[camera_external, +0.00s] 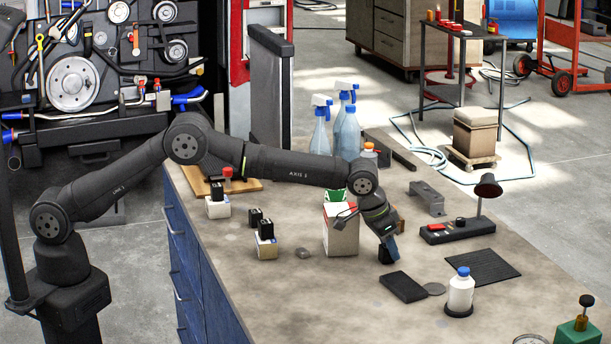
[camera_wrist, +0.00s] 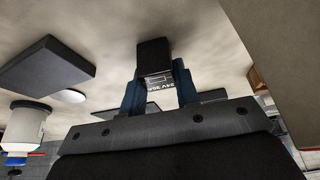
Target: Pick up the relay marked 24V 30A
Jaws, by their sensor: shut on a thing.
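A small black relay (camera_wrist: 153,56) sits between the two blue fingers of my gripper (camera_wrist: 157,84) in the wrist view. Its pale label appears upside down and seems to read 24V 30A, though the print is small. In the external view my gripper (camera_external: 389,246) points down at the bench, and the dark relay (camera_external: 385,257) shows at its tips. I cannot tell whether the relay touches the bench. Other black relays stand to the left: one on a white box (camera_external: 217,208), others on or beside a cream box (camera_external: 265,248); their markings are unreadable.
A red-and-white carton (camera_external: 341,235) stands close left of my gripper. A flat black block (camera_external: 404,287) and a grey disc lie in front. A white bottle (camera_external: 460,292), black mat (camera_external: 482,266) and switch box (camera_external: 457,230) are to the right. Spray bottles (camera_external: 346,132) stand behind.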

